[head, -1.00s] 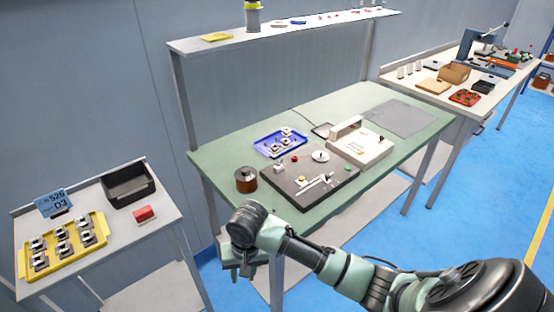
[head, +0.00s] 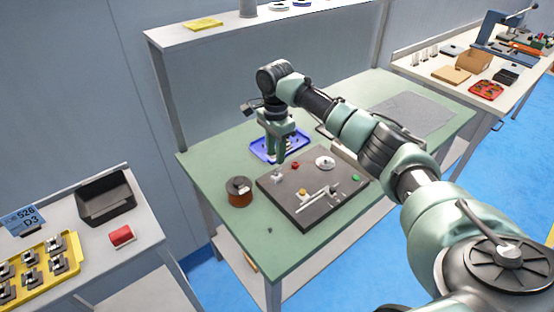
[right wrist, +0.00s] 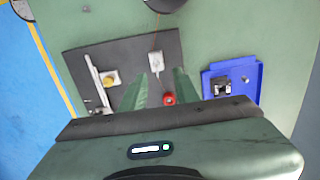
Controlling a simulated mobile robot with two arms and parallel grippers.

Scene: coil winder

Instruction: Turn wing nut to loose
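A dark fixture board (head: 275,190) lies on the green table and also shows in the right wrist view (right wrist: 85,55). It carries a metal slide bar (head: 318,197) with a small yellow knob (head: 303,191), which may be the wing nut; its shape is too small to tell. The yellow knob also shows in the right wrist view (right wrist: 111,79), beside the bar. A small white block (head: 277,176) and a red knob (head: 295,166) stand nearby. My right gripper (right wrist: 165,80) is open and empty above the board, its fingers pointing down, apart from the yellow knob. My left gripper is out of view.
A blue tray (head: 262,152) with parts is behind the board, partly hidden by my right gripper. A copper spool (head: 239,192) stands left of the board. A white dial (head: 325,162) and green button (head: 356,178) are on the board. The table's front left is clear.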

